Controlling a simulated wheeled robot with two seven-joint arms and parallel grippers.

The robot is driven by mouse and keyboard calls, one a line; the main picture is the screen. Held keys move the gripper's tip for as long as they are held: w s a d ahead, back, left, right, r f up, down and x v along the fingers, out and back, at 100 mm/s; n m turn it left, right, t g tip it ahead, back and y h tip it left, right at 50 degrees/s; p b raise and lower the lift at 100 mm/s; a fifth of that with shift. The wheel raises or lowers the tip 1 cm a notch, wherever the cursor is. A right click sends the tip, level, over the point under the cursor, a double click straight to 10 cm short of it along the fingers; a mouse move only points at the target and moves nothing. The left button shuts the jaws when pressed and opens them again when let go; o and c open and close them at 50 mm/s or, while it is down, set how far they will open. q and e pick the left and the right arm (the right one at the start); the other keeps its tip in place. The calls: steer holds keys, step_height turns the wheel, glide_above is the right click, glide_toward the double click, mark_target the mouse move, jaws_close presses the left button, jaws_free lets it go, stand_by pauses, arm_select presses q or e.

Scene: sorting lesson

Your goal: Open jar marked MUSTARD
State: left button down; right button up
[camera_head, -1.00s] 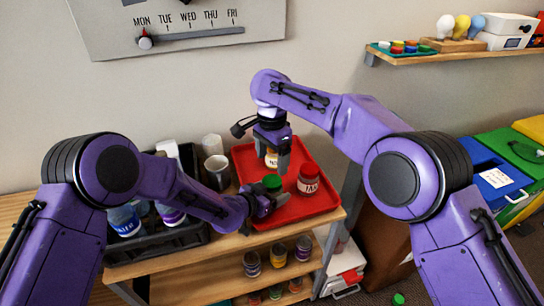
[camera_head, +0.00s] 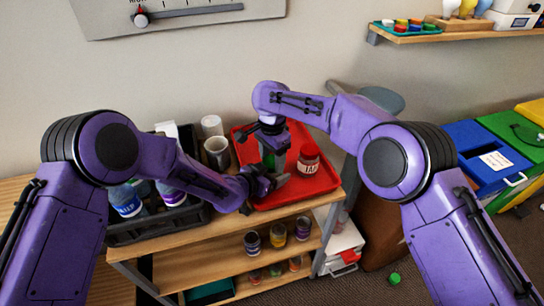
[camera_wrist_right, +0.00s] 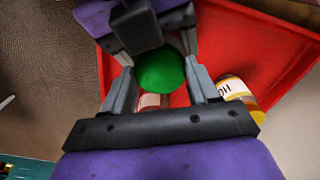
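A jar with a green lid (camera_wrist_right: 160,70) stands on the red tray; its label is hidden, so I cannot read MUSTARD on it. My right gripper (camera_wrist_right: 161,72) points down over the lid, with its open fingers on either side of it. It also shows in the head view (camera_head: 274,160), hiding most of the jar. My left gripper (camera_head: 277,181) reaches in low from the left, its fingers around the jar's body; contact is unclear.
The red tray (camera_head: 320,188) lies on the shelf unit's top. A black crate (camera_head: 186,222) with bottles and white cups (camera_head: 216,152) are to its left. Several small jars (camera_head: 278,232) stand on the shelf below. Coloured bins (camera_head: 485,155) are at right.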

steer(key=n, duration=0.7)
steer(key=o, duration=1.2)
steer(key=shift+c, duration=0.2)
